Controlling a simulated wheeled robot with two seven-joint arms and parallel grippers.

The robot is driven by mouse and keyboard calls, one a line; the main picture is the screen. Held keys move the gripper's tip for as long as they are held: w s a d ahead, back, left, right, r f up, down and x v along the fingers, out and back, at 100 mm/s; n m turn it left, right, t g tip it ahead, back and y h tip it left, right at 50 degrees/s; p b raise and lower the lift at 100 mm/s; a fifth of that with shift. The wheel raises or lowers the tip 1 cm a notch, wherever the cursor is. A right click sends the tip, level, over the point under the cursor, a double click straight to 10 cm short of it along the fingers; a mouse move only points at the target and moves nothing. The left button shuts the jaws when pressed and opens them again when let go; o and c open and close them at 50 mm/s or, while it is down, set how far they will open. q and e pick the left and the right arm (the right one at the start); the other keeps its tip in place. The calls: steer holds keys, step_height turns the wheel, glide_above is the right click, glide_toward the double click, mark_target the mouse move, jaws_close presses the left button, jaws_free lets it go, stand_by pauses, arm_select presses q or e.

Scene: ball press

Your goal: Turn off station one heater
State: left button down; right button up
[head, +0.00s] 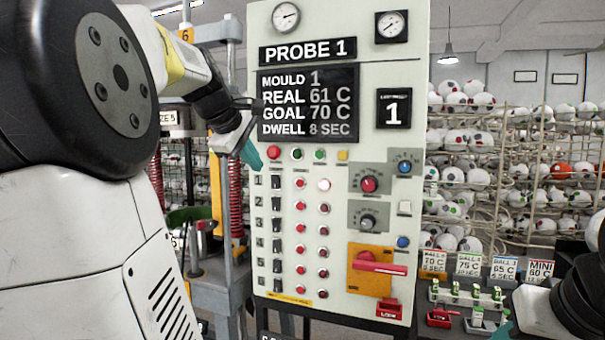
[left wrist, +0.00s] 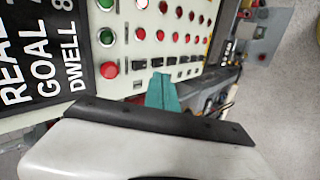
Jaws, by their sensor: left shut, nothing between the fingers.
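The control panel (head: 340,240) faces me, with a display reading PROBE 1, MOULD 1, REAL 61 C, GOAL 70 C. Numbered rows run down its left side. Row 1 has a black rocker switch (head: 276,181), a red lamp and a right-hand lamp (head: 324,185) that looks bright white. My left gripper (head: 250,156) is shut and empty, its teal fingertips above and left of the row 1 switch. In the left wrist view the teal fingertips (left wrist: 163,92) are close to the row of black switches (left wrist: 157,62); contact cannot be told. My right gripper (head: 503,330) shows only a teal sliver at the bottom.
A red button (head: 273,153) and other buttons sit just above the rows. An orange plate with a red handle (head: 380,262) is at the panel's lower right. A press frame with a red spring (head: 236,197) stands left of the panel. Racks of balls (head: 480,180) stand behind.

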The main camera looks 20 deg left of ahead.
arm_select(q)
steer(key=shift+w+a+r+n, duration=0.25)
steer(key=shift+a+r+n, duration=0.15)
steer(key=shift+a, duration=0.25)
steer(key=shift+w+a+r+n, duration=0.2)
steer(key=shift+a+r+n, duration=0.2)
steer(key=shift+a, duration=0.2)
steer(key=shift+f, duration=0.1)
glide_toward(274, 180)
steer(key=x, duration=0.5)
steer(key=shift+s+d+f, duration=0.1)
steer(key=shift+s+f, duration=0.2)
steer(key=shift+f, duration=0.1)
steer(key=shift+w+r, duration=0.1)
steer(key=shift+w, duration=0.45)
